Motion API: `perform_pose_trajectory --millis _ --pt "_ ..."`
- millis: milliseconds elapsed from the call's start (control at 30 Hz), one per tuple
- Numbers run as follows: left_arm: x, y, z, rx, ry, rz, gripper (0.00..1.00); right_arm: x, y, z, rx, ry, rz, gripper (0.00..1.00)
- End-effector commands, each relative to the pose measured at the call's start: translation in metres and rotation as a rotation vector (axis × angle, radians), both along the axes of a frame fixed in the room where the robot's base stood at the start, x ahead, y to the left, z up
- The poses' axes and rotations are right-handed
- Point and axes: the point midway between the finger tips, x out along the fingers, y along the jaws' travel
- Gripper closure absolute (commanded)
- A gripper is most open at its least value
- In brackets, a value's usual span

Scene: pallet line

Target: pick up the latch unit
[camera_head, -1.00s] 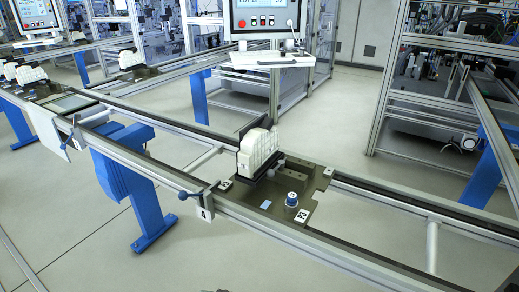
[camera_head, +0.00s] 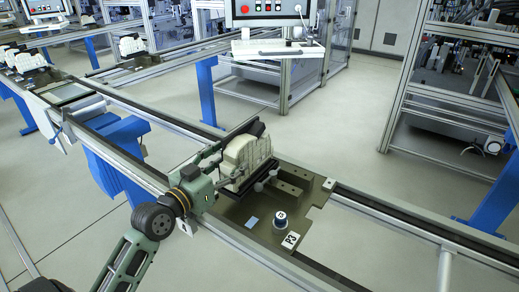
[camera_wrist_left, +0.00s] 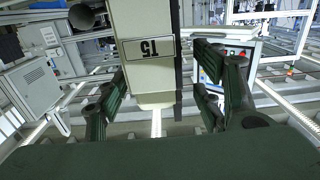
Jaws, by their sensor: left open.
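The latch unit is the pale, ribbed block (camera_head: 247,152) standing upright on the dark pallet (camera_head: 262,208) in the head view. My left gripper (camera_head: 236,168) has come in from the left and is right at the unit, with fingers along its sides. In the left wrist view, the pale body with a framed label (camera_wrist_left: 145,75) stands between the dark green fingers of the open left gripper (camera_wrist_left: 165,88). Gaps show on both sides of it there. Part of the unit's lower left is hidden by my gripper. My right gripper is not in view.
Similar pale units (camera_head: 132,45) stand farther back on the left. An operator panel (camera_head: 266,12) is behind.

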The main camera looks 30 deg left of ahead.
Motion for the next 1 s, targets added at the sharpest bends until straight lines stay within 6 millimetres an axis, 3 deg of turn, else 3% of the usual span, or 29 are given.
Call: perform_pose_trajectory --millis 133,433,700,833,1000 --pt "0.005 0.002 0.003 -0.002 -0.008 0.005 0.38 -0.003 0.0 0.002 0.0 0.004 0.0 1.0" --pt "0.037 -0.002 0.002 -0.004 -0.007 0.004 0.38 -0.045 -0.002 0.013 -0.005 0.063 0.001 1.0" --pt "0.073 -0.008 -0.004 -0.001 -0.007 0.005 0.38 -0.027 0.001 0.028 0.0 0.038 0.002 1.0" --pt "0.078 -0.009 -0.006 -0.001 -0.005 0.004 0.38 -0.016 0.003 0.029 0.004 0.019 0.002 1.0" --pt "0.078 -0.009 -0.007 0.0 -0.005 0.004 0.38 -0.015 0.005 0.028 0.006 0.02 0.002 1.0"
